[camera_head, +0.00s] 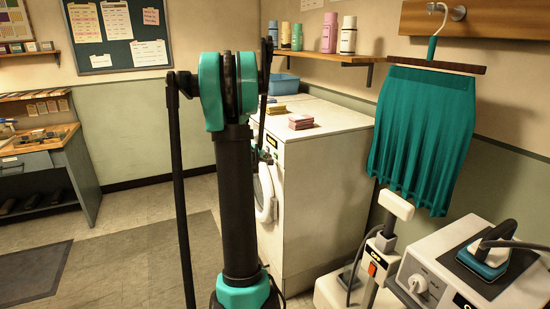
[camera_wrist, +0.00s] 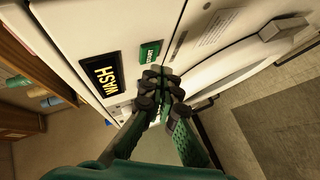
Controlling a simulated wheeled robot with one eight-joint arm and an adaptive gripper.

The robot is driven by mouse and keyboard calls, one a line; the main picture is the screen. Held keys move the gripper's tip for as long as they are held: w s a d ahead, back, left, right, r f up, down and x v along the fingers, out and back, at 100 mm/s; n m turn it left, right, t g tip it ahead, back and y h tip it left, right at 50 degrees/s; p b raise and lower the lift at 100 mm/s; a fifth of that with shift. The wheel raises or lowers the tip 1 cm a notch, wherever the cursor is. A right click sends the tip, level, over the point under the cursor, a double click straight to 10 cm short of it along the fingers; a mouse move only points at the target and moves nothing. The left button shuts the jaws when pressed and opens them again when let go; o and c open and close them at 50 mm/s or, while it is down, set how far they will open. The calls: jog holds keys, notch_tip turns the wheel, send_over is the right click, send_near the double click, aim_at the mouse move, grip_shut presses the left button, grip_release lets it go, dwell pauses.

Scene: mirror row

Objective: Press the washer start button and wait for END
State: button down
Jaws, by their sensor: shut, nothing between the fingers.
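The white washer (camera_head: 325,165) stands against the wall in the head view, its round door on the front face, partly hidden by my arm. In the wrist view its front panel (camera_wrist: 190,40) fills the upper part, with a black display (camera_wrist: 103,76) reading WASH in yellow letters. A small green label or button (camera_wrist: 150,52) with unclear lettering sits beside the display. My gripper (camera_wrist: 163,80) is shut and empty, its fingertips at the panel close by the green piece. I cannot tell whether they touch the panel. The fingers may cover part of the controls.
A blue basket (camera_head: 284,84) and sponge-like stacks (camera_head: 300,122) lie on top of the machines. A shelf with bottles (camera_head: 329,33) hangs above. A teal skirt (camera_head: 425,140) and an ironing unit (camera_head: 480,265) are at the right. Floor at the left is open.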

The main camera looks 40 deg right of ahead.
jog(key=shift+a, duration=0.1)
jog(key=shift+w+a, duration=0.2)
jog(key=shift+a, duration=0.6)
jog(key=shift+w+a, duration=0.2)
jog(key=shift+a, duration=0.55)
jog(key=shift+w+a, duration=0.2)
jog(key=shift+a, duration=0.6)
jog(key=s+a+f+y, duration=0.4)
jog(key=s+a, duration=0.5)
jog(key=a, duration=0.4)
jog(key=s+a+f+m+g+y, duration=0.1)
jog(key=s+a+f+y, duration=0.2)
jog(key=s+a, duration=0.6)
jog(key=s+a+f+y, duration=0.4)
jog(key=s+a, duration=0.6)
jog(key=a, duration=0.9)
jog(key=shift+f+m+y, duration=0.3)
jog(key=shift+f, duration=0.2)
